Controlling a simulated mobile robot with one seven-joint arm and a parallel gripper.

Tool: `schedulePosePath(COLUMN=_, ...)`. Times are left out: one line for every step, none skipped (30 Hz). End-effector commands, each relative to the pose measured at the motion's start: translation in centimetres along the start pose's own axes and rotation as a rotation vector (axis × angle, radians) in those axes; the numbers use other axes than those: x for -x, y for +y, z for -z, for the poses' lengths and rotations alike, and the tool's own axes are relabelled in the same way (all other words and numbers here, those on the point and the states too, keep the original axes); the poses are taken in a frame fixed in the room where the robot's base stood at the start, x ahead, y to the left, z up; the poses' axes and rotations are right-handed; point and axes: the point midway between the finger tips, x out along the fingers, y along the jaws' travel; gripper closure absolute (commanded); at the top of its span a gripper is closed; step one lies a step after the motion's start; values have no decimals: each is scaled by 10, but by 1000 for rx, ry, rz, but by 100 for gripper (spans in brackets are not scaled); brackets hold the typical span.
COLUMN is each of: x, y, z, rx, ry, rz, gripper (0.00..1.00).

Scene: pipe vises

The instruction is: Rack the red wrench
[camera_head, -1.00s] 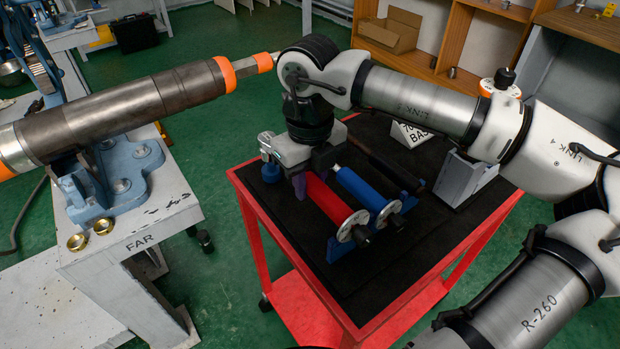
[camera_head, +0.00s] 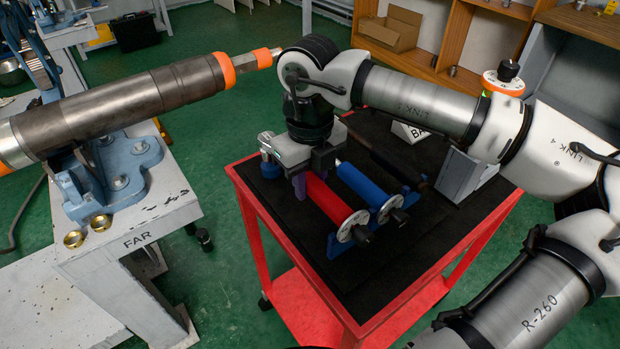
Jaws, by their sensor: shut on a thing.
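The red wrench (camera_head: 328,202) is a red cylinder with a pale marked disc and dark knob at its near end. It lies along the black top of the red cart (camera_head: 424,277), with blue supports near its ends. My gripper (camera_head: 318,170) is at its far end and is shut on it. The fingertips are mostly hidden under the gripper body, and I cannot tell whether the wrench rests fully on the supports.
A blue wrench (camera_head: 362,186) lies close on the right, with a dark tool (camera_head: 396,168) beyond it. A grey angled block (camera_head: 462,175) stands at the cart's right. A large pipe (camera_head: 120,105) sits in a blue vise (camera_head: 125,165) on the left bench. The cart's near top is clear.

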Motion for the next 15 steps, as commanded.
schedulePosePath(x=-1, y=0, z=0, rx=0, ry=-1, rz=1, gripper=100)
schedulePosePath(x=-1, y=0, z=0, rx=0, ry=-1, rz=1, gripper=100)
schedulePosePath(x=-2, y=0, z=0, rx=0, ry=-1, rz=1, gripper=100)
schedulePosePath(x=-2, y=0, z=0, rx=0, ry=-1, rz=0, gripper=100)
schedulePosePath(x=-2, y=0, z=0, rx=0, ry=-1, rz=1, gripper=100)
schedulePosePath(x=-3, y=0, z=0, rx=0, ry=-1, rz=1, gripper=100)
schedulePosePath(x=-3, y=0, z=0, rx=0, ry=-1, rz=0, gripper=100)
schedulePosePath(x=-4, y=0, z=0, rx=0, ry=-1, rz=0, gripper=100)
schedulePosePath(x=-4, y=0, z=0, rx=0, ry=-1, rz=0, gripper=100)
schedulePosePath(x=-5, y=0, z=0, rx=0, ry=-1, rz=0, gripper=100)
schedulePosePath(x=-5, y=0, z=0, rx=0, ry=-1, rz=1, gripper=100)
schedulePosePath(x=-6, y=0, z=0, rx=0, ry=-1, rz=1, gripper=100)
schedulePosePath(x=-6, y=0, z=0, rx=0, ry=-1, rz=1, gripper=100)
schedulePosePath(x=-6, y=0, z=0, rx=0, ry=-1, rz=0, gripper=100)
schedulePosePath(x=-7, y=0, z=0, rx=0, ry=-1, rz=0, gripper=100)
